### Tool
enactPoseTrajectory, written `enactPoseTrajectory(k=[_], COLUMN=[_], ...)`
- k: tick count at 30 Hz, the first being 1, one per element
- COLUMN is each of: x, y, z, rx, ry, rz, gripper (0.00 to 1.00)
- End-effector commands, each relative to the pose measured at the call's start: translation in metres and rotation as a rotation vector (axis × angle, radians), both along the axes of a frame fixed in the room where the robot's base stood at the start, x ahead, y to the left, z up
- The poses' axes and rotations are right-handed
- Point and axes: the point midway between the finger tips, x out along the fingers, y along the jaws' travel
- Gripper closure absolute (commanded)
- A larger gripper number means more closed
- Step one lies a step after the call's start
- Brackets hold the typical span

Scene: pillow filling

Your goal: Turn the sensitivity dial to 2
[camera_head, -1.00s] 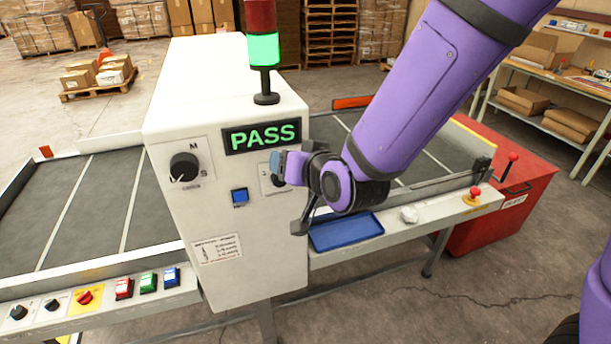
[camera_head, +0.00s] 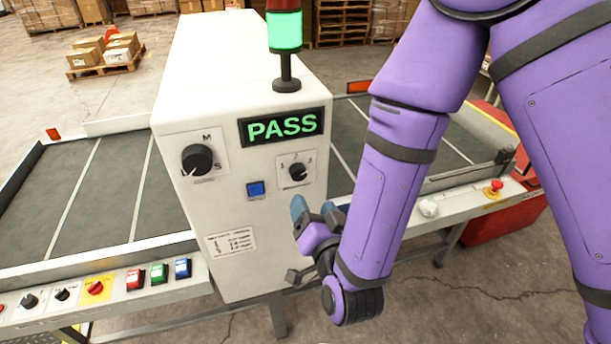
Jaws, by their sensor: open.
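The small black dial (camera_head: 298,172) sits on a white plate on the right of the white cabinet's front, below the PASS display. Small marks show around it, but its label and exact pointer direction are too small to read surely. A larger black dial (camera_head: 197,159) with M and S letters is on the left of the same face. My gripper (camera_head: 314,210) is open and empty, with blue-grey fingertips. It is just below the small dial, apart from it, and covers none of it.
A blue button (camera_head: 255,189) lies between the dials, and a printed label (camera_head: 231,243) is lower down. The green PASS display (camera_head: 282,127) is above. A signal tower (camera_head: 286,45) stands on top of the cabinet (camera_head: 215,85). A conveyor (camera_head: 95,195) extends left.

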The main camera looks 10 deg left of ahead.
Motion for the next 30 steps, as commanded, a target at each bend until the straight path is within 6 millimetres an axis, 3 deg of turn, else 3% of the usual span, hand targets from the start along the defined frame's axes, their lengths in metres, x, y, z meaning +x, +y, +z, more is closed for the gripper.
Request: enactPoseTrajectory(k=[15,29,30], x=[0.071,0.082,0.082], y=[0.042,0.049,0.049], z=[0.000,0.001,0.001], rx=[0.000,-0.002,-0.002], ry=[0.000,0.001,0.001], rz=[-0.001,0.000,0.000], gripper=[0.35,0.35,0.40])
